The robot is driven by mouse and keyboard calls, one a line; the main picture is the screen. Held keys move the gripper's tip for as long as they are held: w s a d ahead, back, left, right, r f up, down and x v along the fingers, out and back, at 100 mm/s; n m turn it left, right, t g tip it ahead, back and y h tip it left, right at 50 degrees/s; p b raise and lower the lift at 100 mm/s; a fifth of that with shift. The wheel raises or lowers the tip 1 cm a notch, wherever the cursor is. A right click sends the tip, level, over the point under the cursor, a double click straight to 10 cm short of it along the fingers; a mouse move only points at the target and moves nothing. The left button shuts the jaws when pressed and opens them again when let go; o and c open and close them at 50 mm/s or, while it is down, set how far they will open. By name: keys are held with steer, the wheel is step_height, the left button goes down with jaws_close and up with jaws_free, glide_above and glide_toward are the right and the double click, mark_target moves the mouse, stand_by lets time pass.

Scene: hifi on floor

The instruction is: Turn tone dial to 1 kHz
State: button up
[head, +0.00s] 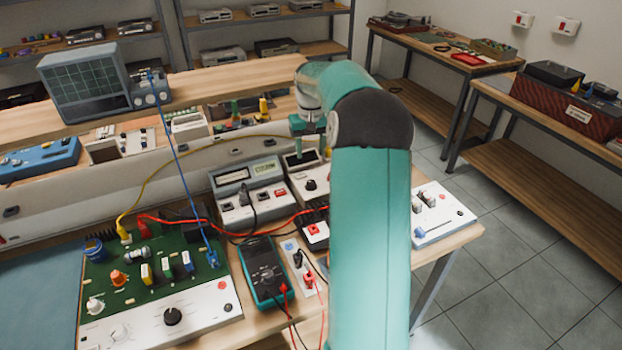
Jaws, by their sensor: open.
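A green circuit board unit with a white front panel (205,304) lies on the bench at the lower left. A black knob (172,315) and a pale dial (118,332) sit on that panel. A white box with a small display and a dark knob (311,185) stands at the bench middle, partly behind my arm. Labels are too small to read, so I cannot tell which knob is the tone dial. My teal arm rises through the centre and bends toward the back of the bench.
A grey bench meter (248,192) and an oscilloscope (92,84) are behind. Blue, yellow and red cables cross the bench. A white switch box (437,213) sits near the right edge. Tiled floor (505,270) is clear at right.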

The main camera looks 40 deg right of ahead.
mark_target(311, 182)
step_height(311, 182, down, 11)
steer(key=shift+f, duration=0.2)
steer(key=c, duration=1)
steer(key=shift+r+m, duration=0.1)
steer(key=shift+m, duration=0.2)
steer(key=m, duration=0.8)
stand_by(0.4)
